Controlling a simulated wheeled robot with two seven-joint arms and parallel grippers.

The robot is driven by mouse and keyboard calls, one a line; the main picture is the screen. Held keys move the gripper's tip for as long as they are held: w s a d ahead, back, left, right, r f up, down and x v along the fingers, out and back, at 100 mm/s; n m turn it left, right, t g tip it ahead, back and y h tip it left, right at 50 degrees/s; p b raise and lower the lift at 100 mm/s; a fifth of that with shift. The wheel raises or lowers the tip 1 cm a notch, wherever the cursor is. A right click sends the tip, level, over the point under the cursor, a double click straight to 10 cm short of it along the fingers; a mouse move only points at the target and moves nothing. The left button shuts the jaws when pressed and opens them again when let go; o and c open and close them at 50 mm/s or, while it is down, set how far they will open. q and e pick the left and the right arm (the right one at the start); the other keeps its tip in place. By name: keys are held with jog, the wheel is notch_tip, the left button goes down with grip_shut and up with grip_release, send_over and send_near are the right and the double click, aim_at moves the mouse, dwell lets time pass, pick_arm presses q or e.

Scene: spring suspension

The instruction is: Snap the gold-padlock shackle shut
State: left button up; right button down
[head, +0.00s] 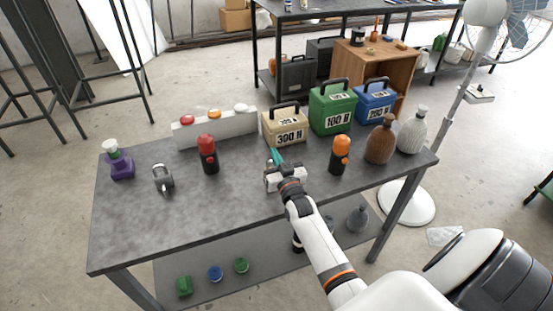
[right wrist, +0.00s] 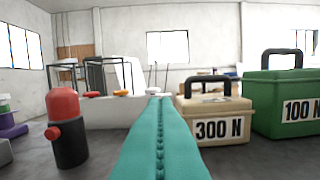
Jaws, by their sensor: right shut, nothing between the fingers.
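No gold-coloured padlock shows clearly in either view. My right gripper (head: 276,158) is over the middle of the table, well to the right of that thing, in front of the tan 300 N box. Its teal fingers are pressed together and empty, and they fill the middle of the right wrist view (right wrist: 160,105). My left gripper is not in view.
A red-and-black canister (head: 208,155) stands between the grey thing and my right gripper. A white panel with coloured buttons (head: 215,129), the tan box (head: 285,128) and a green box (head: 332,108) line the back. An orange-topped canister (head: 340,156) stands right. The table's front left (head: 140,230) is clear.

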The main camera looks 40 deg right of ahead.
jog(key=r+b+v, duration=0.1)
jog(key=b+v, duration=0.1)
jog(key=v, duration=0.8)
jog(key=shift+r+b, duration=0.2)
jog(key=shift+b, duration=0.1)
